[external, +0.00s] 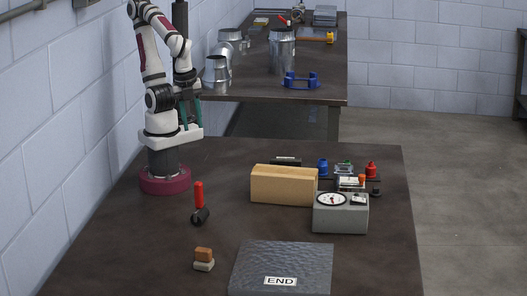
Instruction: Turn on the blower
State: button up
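The switch position is too small to read. My gripper (190,122) hangs at the back left of the near table, well apart from the box, with its teal fingers pointing down. The fingers look spread apart, with nothing visible between them.
A tan block (284,184) stands left of the grey box. A red-handled tool (199,205), small blocks (203,259) and a dark END plate (281,265) lie nearer. Metal ducts (282,50) stand on the far table.

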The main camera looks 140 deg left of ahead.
jog(key=w+d, duration=0.1)
jog(key=w, duration=0.1)
jog(key=w+d+t+h, duration=0.1)
jog(key=w, duration=0.2)
jog(key=w+d+n+t+h, duration=0.1)
jog(key=w, duration=0.2)
jog(key=shift+f, duration=0.35)
jog(key=c, duration=0.5)
jog(key=w, duration=0.2)
jog(key=w+d+n+t, duration=0.1)
jog(key=w, duration=0.2)
jog(key=w+t, duration=0.1)
jog(key=w, duration=0.1)
jog(key=shift+w+d+f+n+h, duration=0.15)
jog(key=shift+w+n+h, duration=0.25)
grip_shut()
jog(key=w+a+n+t+y, duration=0.1)
jog(key=w+a+n+t, duration=0.3)
jog(key=w, duration=0.9)
jog(key=w+a+f+n+y, duration=0.2)
jog(key=w+a+n+y, duration=0.1)
jog(key=a, duration=0.5)
jog(key=w+a+f+n+t+y, duration=0.1)
jog(key=w+a+n+y, duration=0.3)
jog(key=a+y, duration=0.2)
jog(key=shift+w+a+f+n+t, duration=0.3)
jog(key=shift+a+f, duration=0.1)
jog(key=shift+a, duration=0.85)
